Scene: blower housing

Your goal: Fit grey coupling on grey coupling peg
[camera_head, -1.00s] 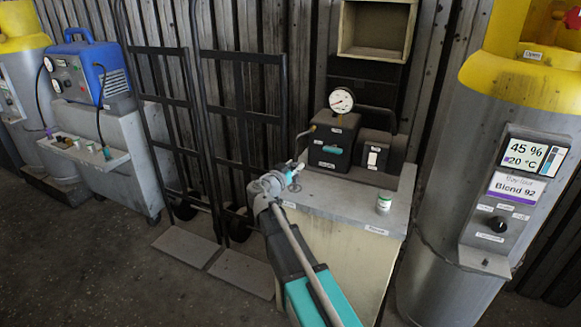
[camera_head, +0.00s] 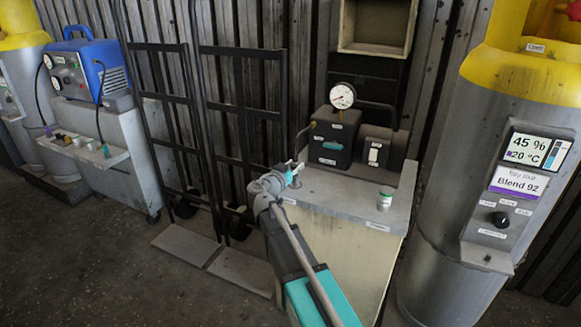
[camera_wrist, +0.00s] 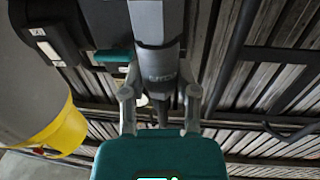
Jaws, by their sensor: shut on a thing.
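My gripper (camera_head: 297,170) is at the left end of the grey cabinet top, below the black box. In the wrist view its two grey fingers (camera_wrist: 160,90) are closed around a grey labelled piece, which I take to be the grey coupling (camera_wrist: 160,63). The label is too small to read. In the head view the held piece is only a small pale shape at the fingertips. I cannot pick out the grey coupling peg in either view.
A hand truck (camera_head: 240,95) stands left. A grey-yellow tank (camera_head: 465,130) stands right. The cabinet's front middle is clear.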

